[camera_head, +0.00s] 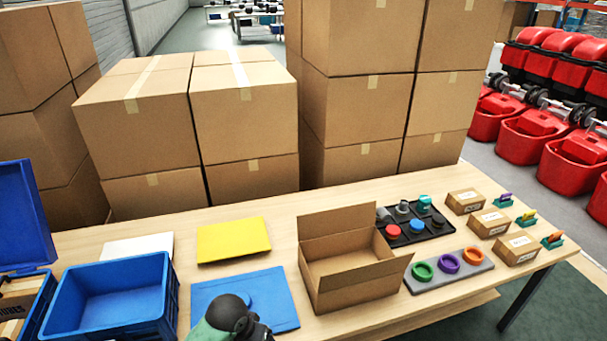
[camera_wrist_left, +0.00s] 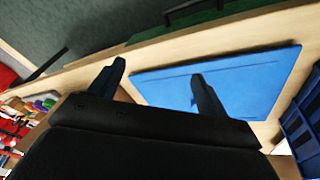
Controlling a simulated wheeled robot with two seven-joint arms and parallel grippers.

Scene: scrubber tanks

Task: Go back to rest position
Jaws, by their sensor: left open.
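My left arm (camera_head: 230,318) shows at the bottom edge of the head view, over the front part of a flat blue board. Its fingers cannot be made out there. In the left wrist view my left gripper (camera_wrist_left: 158,85) has two dark fingers spread apart with nothing between them. The blue board (camera_wrist_left: 235,80) lies beyond the fingers; it also shows in the head view (camera_head: 272,295), partly hidden by the arm. I cannot tell the exact gap between fingers and board. My right gripper is in neither view.
The wooden table (camera_head: 225,277) carries a blue crate (camera_head: 110,300) at left, a yellow board (camera_head: 233,239), an open carton (camera_head: 345,265), a dark tray (camera_head: 430,228), a grey ring holder (camera_head: 450,270) and small boxes at right. Large cartons (camera_head: 245,120) stand behind.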

